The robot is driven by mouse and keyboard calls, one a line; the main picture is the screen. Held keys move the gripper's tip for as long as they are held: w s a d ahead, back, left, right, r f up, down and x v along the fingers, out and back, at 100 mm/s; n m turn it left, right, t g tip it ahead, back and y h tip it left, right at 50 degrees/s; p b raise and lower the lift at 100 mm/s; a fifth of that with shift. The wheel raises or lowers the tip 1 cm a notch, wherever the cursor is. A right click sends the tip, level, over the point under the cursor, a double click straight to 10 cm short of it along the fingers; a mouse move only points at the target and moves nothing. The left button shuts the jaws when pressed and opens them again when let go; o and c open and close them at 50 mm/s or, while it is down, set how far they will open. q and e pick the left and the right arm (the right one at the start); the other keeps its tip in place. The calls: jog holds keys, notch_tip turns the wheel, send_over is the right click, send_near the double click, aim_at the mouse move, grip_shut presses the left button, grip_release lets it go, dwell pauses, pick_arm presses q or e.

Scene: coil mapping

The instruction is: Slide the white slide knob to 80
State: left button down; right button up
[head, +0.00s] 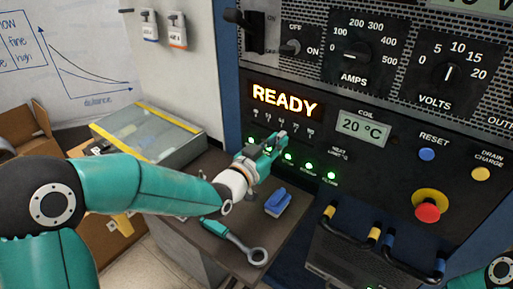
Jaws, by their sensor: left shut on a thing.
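My left gripper (276,143) is at the dark control panel (340,165), just below the row of small scale marks (283,124) under the glowing READY sign. It is shut on the white slide knob, which its fingers mostly hide. The scale figures are too small to read surely, so I cannot tell the knob's exact setting. A part of my right arm (497,272) shows at the lower right corner, but its gripper is out of the picture.
Green lights (308,167) sit below the gripper. A coil display (363,128) reads 20 °C, beside a blue reset button (426,154) and red stop button (428,211). A blue object (278,202) and teal ring-ended tool (236,243) lie on the table below.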

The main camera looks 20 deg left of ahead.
aim_at(311, 144)
pick_arm(q)
jog(key=d, duration=0.2)
jog(key=s+d+b, duration=0.1)
jog(key=d, duration=0.1)
jog(key=s+d+b, duration=0.1)
jog(key=d, duration=0.1)
jog(key=shift+s+f, duration=0.1)
jog(key=shift+s+d+b, duration=0.15)
jog(key=shift+d+b, duration=0.15)
jog(key=shift+d, duration=0.05)
pick_arm(e)
notch_tip(311, 144, down, 4)
jog(key=shift+r, duration=0.1)
pick_arm(q)
jog(key=c, duration=1.1)
grip_release()
jog(key=shift+d, duration=0.15)
jog(key=shift+s+a, duration=0.3)
jog(key=shift+s, duration=0.2)
jog(key=v, duration=1.1)
